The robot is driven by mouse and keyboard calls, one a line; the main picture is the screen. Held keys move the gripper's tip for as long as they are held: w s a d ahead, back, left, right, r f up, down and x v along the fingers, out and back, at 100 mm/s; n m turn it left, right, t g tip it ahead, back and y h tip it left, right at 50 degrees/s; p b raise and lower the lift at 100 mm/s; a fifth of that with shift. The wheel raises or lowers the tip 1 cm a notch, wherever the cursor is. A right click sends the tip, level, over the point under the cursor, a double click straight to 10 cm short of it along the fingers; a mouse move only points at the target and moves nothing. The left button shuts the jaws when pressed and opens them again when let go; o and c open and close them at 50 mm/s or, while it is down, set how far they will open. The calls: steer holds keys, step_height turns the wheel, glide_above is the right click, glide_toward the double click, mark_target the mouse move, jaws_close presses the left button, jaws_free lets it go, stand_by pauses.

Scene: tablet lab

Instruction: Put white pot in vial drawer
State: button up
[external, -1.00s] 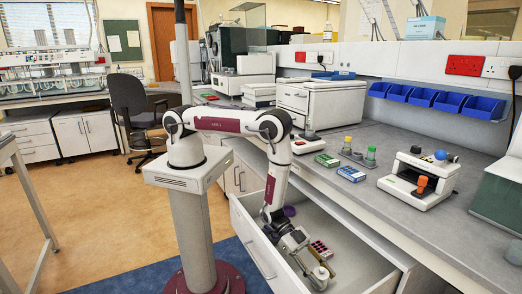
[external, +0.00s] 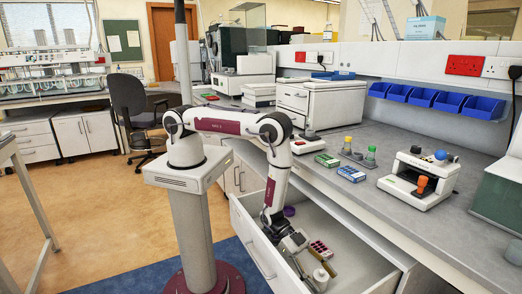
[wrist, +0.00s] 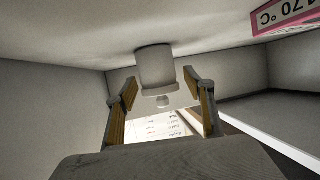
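The white pot (wrist: 155,68) stands inside the open drawer (external: 262,252). It also shows near the drawer's front in the external view (external: 320,279). My gripper (wrist: 160,86) is open, with its two fingers on either side of the pot's near end. Gaps show between the fingers and the pot, so it is not gripped. In the external view my gripper (external: 308,268) is low in the drawer, just left of the pot. The pot's lower part is partly hidden there.
The drawer also holds a purple item (external: 289,211), a tray with dark red contents (external: 320,248) and a brown cylinder (external: 330,268). The drawer walls are close around my gripper. Green and blue boxes (external: 351,174) and a white instrument (external: 420,180) stand on the bench above.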

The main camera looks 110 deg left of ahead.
mark_target(318, 272)
steer(key=shift+r, duration=0.15)
steer(key=shift+v, duration=1.15)
steer(key=v, duration=0.3)
steer(key=shift+w+d+r, duration=0.1)
steer(key=shift+w+r, duration=0.05)
steer(key=shift+r, duration=3.25)
